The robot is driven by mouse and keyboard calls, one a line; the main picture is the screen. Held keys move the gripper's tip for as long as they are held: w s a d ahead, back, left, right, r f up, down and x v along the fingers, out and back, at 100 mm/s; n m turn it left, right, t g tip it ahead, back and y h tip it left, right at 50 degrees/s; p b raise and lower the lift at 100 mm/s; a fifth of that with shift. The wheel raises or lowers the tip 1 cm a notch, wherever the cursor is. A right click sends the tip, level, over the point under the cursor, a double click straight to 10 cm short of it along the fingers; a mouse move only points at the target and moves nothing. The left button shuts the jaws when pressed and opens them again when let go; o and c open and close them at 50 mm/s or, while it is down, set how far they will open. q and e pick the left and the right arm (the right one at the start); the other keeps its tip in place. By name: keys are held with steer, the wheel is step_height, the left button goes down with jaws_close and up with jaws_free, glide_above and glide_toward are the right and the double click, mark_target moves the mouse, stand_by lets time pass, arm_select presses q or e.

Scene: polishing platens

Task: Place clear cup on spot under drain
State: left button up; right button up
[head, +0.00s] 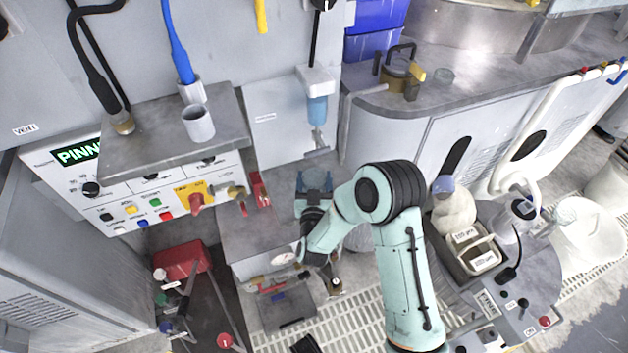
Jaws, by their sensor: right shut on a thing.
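My right gripper (314,192) reaches in from the lower right, with its wrist bent back towards the cabinet. It is shut on a see-through, bluish thing (315,178) that looks like the clear cup; the jaws partly hide it and its rim is hard to make out. The drain (318,139) is the outlet below a blue filter housing (317,109) on the grey cabinet front. The held thing is just below the drain in the picture; I cannot tell the height gap. The spot under the drain is hidden or cannot be made out. My left gripper is not in view.
A grey ledge (258,232) lies left of my gripper. A metal shelf (150,150) with a grey cup (198,123) stands over the control panel (140,205). Red-handled valves (259,190) stick out nearby.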

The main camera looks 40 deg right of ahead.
steer(key=o, duration=1.2)
